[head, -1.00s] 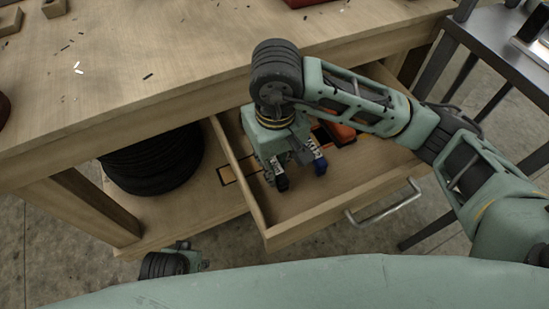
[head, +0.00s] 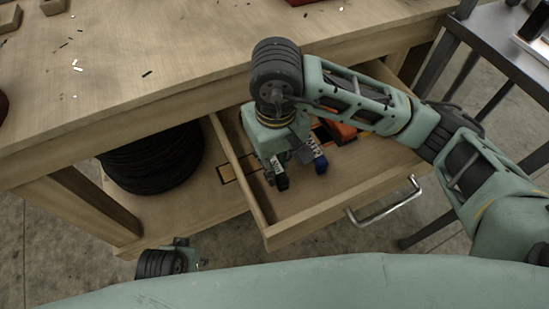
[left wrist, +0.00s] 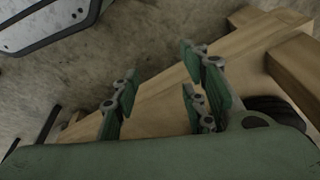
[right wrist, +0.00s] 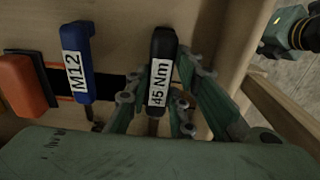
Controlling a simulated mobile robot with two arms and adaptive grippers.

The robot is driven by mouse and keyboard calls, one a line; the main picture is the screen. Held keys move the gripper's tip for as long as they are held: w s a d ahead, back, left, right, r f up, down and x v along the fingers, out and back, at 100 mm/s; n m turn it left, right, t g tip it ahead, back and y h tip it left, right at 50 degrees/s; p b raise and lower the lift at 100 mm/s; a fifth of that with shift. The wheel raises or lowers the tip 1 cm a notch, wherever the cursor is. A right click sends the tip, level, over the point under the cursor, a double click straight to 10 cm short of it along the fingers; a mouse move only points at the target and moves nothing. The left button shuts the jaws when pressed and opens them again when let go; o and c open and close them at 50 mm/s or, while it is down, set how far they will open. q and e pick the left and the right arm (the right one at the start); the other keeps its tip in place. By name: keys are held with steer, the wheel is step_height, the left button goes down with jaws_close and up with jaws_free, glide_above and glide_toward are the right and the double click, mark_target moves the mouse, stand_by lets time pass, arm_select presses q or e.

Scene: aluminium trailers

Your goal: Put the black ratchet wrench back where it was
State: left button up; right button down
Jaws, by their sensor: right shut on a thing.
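The black ratchet wrench (right wrist: 161,62), labelled 45 Nm, is between the fingers of my right gripper (right wrist: 158,100), which is shut on it. In the head view its black handle end (head: 282,182) shows below my gripper, inside the open drawer. A blue-handled tool (right wrist: 78,60) labelled M12 lies beside it to the left in the right wrist view. An orange-bordered dark inlay (right wrist: 108,84) on the drawer floor runs behind both tools. I cannot tell whether the wrench touches the floor. My left gripper (left wrist: 160,92) is open and empty, low in front of the bench.
The open wooden drawer (head: 352,205) has a metal handle (head: 385,208). An orange object (right wrist: 22,84) lies further along in it. Black tyres (head: 155,160) are stacked on the lower shelf. A metal cart (head: 500,60) stands at the right.

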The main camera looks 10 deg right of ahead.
arm_select(q)
steer(key=shift+s+r, duration=0.1)
steer(key=shift+r, duration=0.25)
arm_select(e)
steer(key=shift+f, duration=0.1)
arm_select(q)
steer(key=shift+a, duration=0.1)
steer(key=shift+w+r, duration=0.25)
steer(key=shift+r, duration=0.2)
steer(key=shift+r, duration=0.1)
arm_select(e)
steer(key=shift+f, duration=0.1)
arm_select(q)
steer(key=shift+r+b, duration=0.25)
steer(key=shift+b, duration=0.1)
steer(key=shift+r, duration=0.2)
arm_select(e)
steer(key=shift+f, duration=0.1)
